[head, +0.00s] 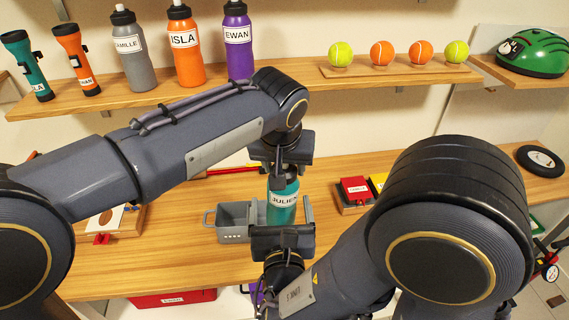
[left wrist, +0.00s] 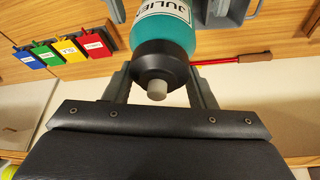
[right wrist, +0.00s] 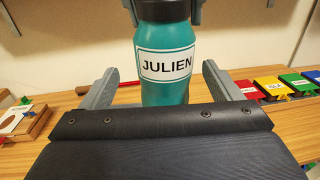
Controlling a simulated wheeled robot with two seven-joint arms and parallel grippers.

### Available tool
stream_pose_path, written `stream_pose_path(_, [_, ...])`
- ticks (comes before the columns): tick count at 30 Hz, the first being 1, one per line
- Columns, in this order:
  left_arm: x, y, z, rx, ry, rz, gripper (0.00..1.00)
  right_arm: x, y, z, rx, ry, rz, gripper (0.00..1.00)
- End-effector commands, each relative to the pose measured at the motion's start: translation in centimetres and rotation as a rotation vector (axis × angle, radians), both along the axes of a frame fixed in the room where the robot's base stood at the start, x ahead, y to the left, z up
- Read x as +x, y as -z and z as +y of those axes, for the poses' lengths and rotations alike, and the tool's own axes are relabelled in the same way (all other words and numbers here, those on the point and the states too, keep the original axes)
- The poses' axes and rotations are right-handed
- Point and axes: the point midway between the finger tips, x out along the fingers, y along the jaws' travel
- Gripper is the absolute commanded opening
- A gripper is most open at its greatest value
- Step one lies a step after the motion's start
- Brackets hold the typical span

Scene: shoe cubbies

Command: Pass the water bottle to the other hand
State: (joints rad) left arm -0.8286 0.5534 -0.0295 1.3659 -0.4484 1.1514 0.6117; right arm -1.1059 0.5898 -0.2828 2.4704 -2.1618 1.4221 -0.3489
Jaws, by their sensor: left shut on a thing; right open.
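The water bottle is teal with a white label reading JULIEN (head: 283,200). It hangs upright in the middle of the head view, above the lower wooden shelf. My left gripper (head: 283,165) is shut on its top, around the black cap, which also shows in the left wrist view (left wrist: 155,68). My right gripper (head: 283,225) is open just below. In the right wrist view its fingers (right wrist: 172,92) stand on either side of the bottle's lower body (right wrist: 166,70), with gaps between them and the bottle. The bottle's bottom end is hidden behind the right gripper.
A grey caddy (head: 232,222) stands on the lower shelf (head: 175,260) behind the bottle. Red and yellow boxes (head: 354,190) lie to its right. The upper shelf (head: 220,92) holds flashlights, bottles such as the orange one (head: 184,45), and several balls. A green helmet (head: 535,50) sits upper right.

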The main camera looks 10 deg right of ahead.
Motion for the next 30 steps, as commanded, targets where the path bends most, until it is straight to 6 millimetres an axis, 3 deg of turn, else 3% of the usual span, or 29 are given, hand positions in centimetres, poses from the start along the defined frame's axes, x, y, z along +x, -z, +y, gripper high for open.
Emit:
stream_pose_path(6, [0.0, -0.1, 0.0, -0.002, -0.001, -0.002, 0.10, -4.0, -0.1, 0.6, 0.002, -0.005, -0.001, 0.85])
stream_pose_path(14, [0.0, -0.1, 0.0, -0.002, -0.001, -0.002, 0.10, -5.6, 0.0, -0.2, 0.025, 0.035, 0.013, 0.85])
stream_pose_path(17, [0.0, -0.1, 0.0, -0.002, -0.001, -0.002, 0.10, -5.3, 0.3, -2.6, 0.091, 0.130, 0.052, 0.85])
stream_pose_path(23, [0.0, -0.1, 0.0, -0.002, -0.001, -0.002, 0.10, -6.2, 2.5, -11.4, 0.394, 0.522, 0.197, 0.85])
stream_pose_path(27, [0.0, -0.1, 0.0, -0.002, -0.001, -0.002, 0.10, -9.8, 5.3, -17.1, 0.731, 0.885, 0.309, 0.85])
stream_pose_path(30, [0.0, -0.1, 0.0, -0.002, -0.001, -0.002, 0.10, -13.8, 7.5, -19.3, 1.080, 1.194, 0.370, 0.85])
